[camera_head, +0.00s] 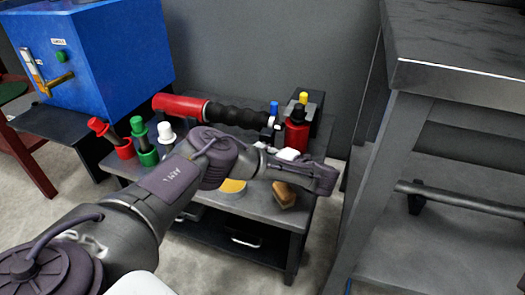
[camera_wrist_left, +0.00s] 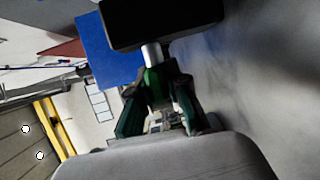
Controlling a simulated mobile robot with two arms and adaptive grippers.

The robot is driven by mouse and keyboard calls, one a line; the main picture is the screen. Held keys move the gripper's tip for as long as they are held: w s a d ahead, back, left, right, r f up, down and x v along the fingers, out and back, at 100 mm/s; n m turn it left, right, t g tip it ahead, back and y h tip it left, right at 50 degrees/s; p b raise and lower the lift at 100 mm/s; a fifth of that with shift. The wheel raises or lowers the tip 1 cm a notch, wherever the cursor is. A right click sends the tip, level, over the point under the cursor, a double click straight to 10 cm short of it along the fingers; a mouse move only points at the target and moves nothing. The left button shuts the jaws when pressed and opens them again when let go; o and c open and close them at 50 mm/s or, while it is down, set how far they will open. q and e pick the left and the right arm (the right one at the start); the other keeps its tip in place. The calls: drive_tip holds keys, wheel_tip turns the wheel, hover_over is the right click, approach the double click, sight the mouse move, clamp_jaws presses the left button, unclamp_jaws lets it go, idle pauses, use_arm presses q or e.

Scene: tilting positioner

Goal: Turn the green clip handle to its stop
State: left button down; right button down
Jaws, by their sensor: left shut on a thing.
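In the left wrist view, the green clip handle (camera_wrist_left: 153,84) stands between the fingers of my left gripper (camera_wrist_left: 158,98). The gripper is shut on it. A short silver shaft (camera_wrist_left: 151,55) joins the green handle to a black block (camera_wrist_left: 165,20) at the top of the view. In the head view my left arm reaches from the lower left across the low grey table, its end over the table's right side. The green clip handle and the fingertips cannot be made out there. My right gripper is in neither view.
The low table (camera_head: 258,210) carries red (camera_head: 103,131), green (camera_head: 142,140) and white (camera_head: 166,133) handled pieces, a red-and-black tool (camera_head: 225,114), a red bottle (camera_head: 296,130) and a brush (camera_head: 285,196). A blue box (camera_head: 110,50) stands behind left; a tall grey bench (camera_head: 460,75) stands right.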

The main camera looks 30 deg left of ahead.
use_arm(q)
drive_tip(key=c, duration=1.1)
unclamp_jaws()
drive_tip(key=shift+c, duration=0.2)
drive_tip(key=shift+d+r, duration=0.1)
drive_tip(key=shift+d, duration=0.85)
drive_tip(key=shift+s+d+r, duration=0.1)
drive_tip(key=shift+s+d, duration=0.1)
drive_tip(key=shift+d, duration=0.7)
drive_tip(key=shift+s+d+r, duration=0.1)
drive_tip(key=shift+s+d, duration=0.05)
drive_tip(key=shift+d, duration=0.75)
drive_tip(key=shift+s+d+r, duration=0.1)
drive_tip(key=shift+s+d, duration=0.1)
drive_tip(key=shift+d, duration=0.7)
